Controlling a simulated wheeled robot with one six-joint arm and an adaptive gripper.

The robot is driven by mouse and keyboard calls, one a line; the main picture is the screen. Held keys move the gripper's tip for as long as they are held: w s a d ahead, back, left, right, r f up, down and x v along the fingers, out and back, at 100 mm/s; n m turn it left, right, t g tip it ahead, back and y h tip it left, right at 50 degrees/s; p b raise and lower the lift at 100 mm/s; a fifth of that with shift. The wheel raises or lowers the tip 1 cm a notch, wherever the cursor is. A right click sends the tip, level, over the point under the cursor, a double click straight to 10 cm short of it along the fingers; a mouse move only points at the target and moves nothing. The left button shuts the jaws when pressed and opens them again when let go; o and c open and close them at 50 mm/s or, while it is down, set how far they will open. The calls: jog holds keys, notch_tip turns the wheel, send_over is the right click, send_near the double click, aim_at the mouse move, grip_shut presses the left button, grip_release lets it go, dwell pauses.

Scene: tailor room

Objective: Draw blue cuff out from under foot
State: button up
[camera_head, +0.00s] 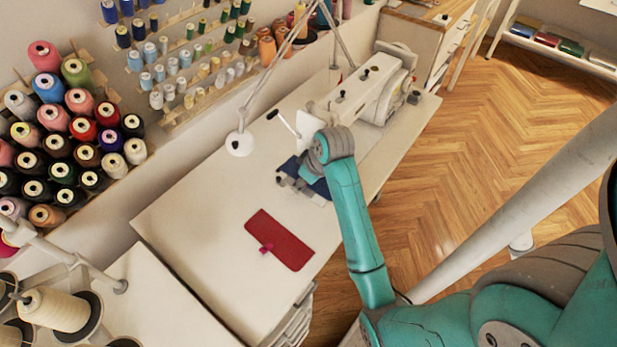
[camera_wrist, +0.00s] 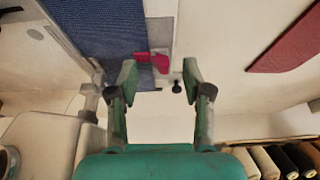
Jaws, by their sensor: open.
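The blue cuff (camera_wrist: 105,25) lies flat on the white table at the upper left of the wrist view, with a pink-red tab (camera_wrist: 155,62) at its near edge. In the head view parts of the blue cuff (camera_head: 319,187) show beside my arm, at the sewing machine (camera_head: 352,97). The presser foot cannot be made out. My gripper (camera_wrist: 158,76) is open, its two fingers on either side of the tab in the picture. I see no contact with the tab. My arm hides much of the cuff in the head view.
A red cuff (camera_head: 285,243) with a pink tab lies on the bare part of the table, and shows at the right in the wrist view (camera_wrist: 288,40). A lamp (camera_head: 240,143) hangs over the table's back edge. Thread racks (camera_head: 165,118) line the wall.

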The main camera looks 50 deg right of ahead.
jog(key=shift+w+f, duration=0.1)
jog(key=shift+f, duration=0.15)
grip_shut()
jog(key=shift+a, duration=0.1)
jog(key=shift+a, duration=1.05)
jog(key=shift+r, duration=0.1)
jog(key=shift+a+r, duration=0.2)
jog(key=shift+r, duration=2)
